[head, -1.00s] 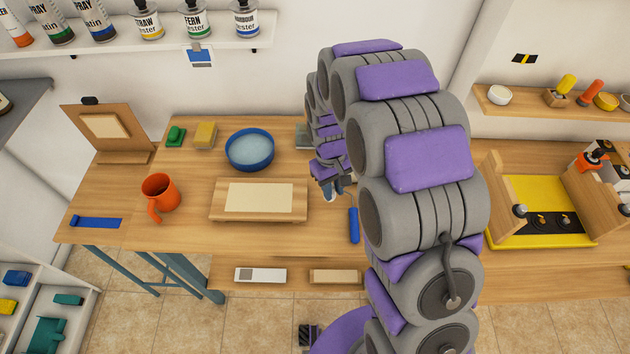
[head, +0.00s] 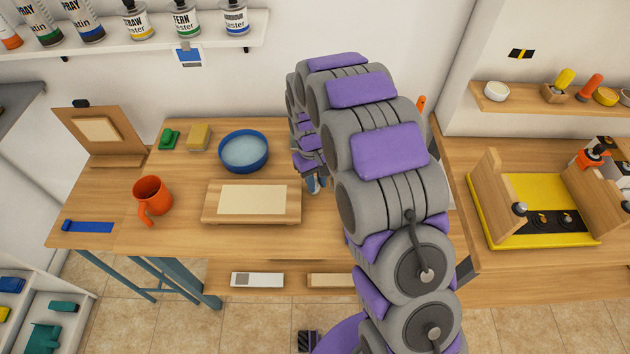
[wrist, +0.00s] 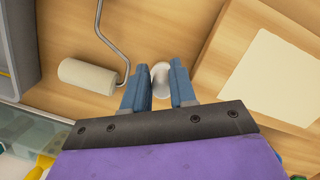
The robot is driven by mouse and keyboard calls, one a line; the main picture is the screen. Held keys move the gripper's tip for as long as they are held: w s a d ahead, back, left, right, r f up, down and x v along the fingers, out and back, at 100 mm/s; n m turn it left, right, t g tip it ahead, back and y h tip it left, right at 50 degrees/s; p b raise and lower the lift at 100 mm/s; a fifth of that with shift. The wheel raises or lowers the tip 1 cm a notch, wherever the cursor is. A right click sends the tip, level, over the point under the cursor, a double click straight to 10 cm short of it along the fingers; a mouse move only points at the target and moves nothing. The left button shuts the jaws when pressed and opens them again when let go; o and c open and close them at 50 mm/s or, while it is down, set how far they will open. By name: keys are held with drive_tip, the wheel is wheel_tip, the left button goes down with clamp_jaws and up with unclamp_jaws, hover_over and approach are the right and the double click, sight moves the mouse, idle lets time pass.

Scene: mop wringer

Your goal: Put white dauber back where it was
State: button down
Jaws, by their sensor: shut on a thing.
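My gripper (wrist: 158,84) shows in the wrist view with its two blue fingers closed on the white dauber (wrist: 160,71). Only the dauber's pale rounded part shows between the fingertips, over the wooden bench. I cannot tell whether it touches the bench top. In the head view my gripper (head: 313,185) is a small blue-grey tip just right of the wooden board with cream paper (head: 251,199). My arm hides most of that area, and I cannot make out the dauber there.
A paint roller (wrist: 87,76) lies near the gripper. The board (wrist: 222,60) is on its other side. A blue bowl (head: 244,152), orange mug (head: 151,196) and sponge (head: 199,138) stand on the bench. A yellow tray (head: 483,212) is at right.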

drive_tip(key=c, duration=1.3)
unclamp_jaws()
drive_tip(key=shift+a+f, duration=0.1)
drive_tip(key=o, duration=0.4)
drive_tip(key=shift+a, duration=0.3)
drive_tip(key=shift+d, duration=0.25)
wheel_tip(320, 180, up, 12)
drive_tip(key=w+a+p, duration=0.1)
drive_tip(key=w+p, duration=0.1)
drive_tip(key=p, duration=0.1)
drive_tip(key=shift+a, duration=0.1)
